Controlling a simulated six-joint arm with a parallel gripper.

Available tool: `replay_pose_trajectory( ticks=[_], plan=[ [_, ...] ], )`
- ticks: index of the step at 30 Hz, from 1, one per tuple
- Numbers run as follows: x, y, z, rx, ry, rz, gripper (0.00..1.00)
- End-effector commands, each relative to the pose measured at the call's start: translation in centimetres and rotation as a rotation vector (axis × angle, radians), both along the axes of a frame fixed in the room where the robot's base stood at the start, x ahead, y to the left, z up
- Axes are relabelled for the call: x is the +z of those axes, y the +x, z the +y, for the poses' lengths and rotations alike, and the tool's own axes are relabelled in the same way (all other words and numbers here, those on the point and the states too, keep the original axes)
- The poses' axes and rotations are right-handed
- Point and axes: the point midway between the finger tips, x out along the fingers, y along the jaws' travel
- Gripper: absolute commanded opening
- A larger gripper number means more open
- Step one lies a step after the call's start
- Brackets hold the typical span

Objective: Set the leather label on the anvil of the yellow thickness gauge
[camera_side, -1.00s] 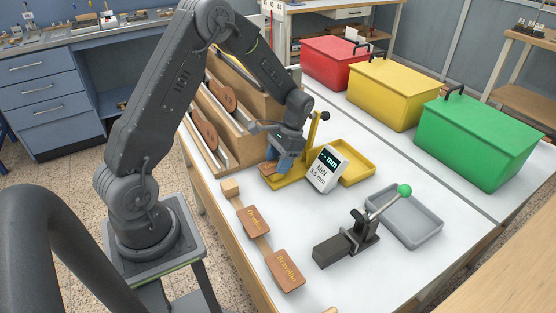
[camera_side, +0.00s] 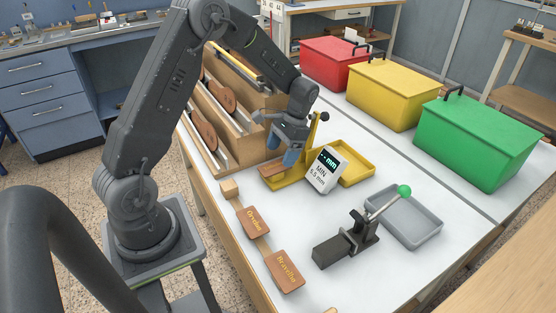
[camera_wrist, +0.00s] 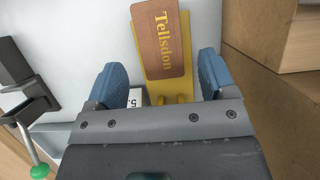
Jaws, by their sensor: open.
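The brown leather label, marked "Tellsdon" (camera_wrist: 160,44) in gold, lies flat on the yellow thickness gauge (camera_wrist: 184,30) in the wrist view. In the side view the label (camera_side: 271,171) shows on the left part of the yellow gauge base (camera_side: 291,181), partly behind my fingers. The gauge's white display (camera_side: 326,169) reads "MIN 5.5 mm" with dashes above. My gripper (camera_side: 282,150) is open and empty just above the label, its blue fingers apart from it. In the wrist view my gripper (camera_wrist: 162,78) has one finger each side of the label's near end.
A wooden rack (camera_side: 238,115) stands close behind on the left. A yellow tray (camera_side: 357,165) is behind the gauge. A black press with a green knob (camera_side: 404,190) and a grey tray (camera_side: 415,222) stand at right. Two more leather labels (camera_side: 286,270) lie in front.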

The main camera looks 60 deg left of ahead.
Motion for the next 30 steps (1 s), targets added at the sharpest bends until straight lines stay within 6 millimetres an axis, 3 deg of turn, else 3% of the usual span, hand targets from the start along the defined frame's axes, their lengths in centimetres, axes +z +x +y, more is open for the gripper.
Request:
replay_pose_trajectory(
  ticks=[2,9,16,20,23,30],
  plan=[
    [1.8,0.8,0.0,-0.001,0.002,-0.007,0.77],
    [6.4,0.7,0.0,-0.001,0.001,-0.004,0.77],
    [8.6,0.6,-0.1,-0.002,0.001,-0.006,0.77],
    [10.6,-0.1,-1.3,-0.007,0.016,-0.061,0.77],
    [13.1,-1.4,-3.2,-0.012,0.034,-0.150,0.77],
    [18.4,-6.8,-8.3,-0.018,0.061,-0.421,0.77]
  ],
)
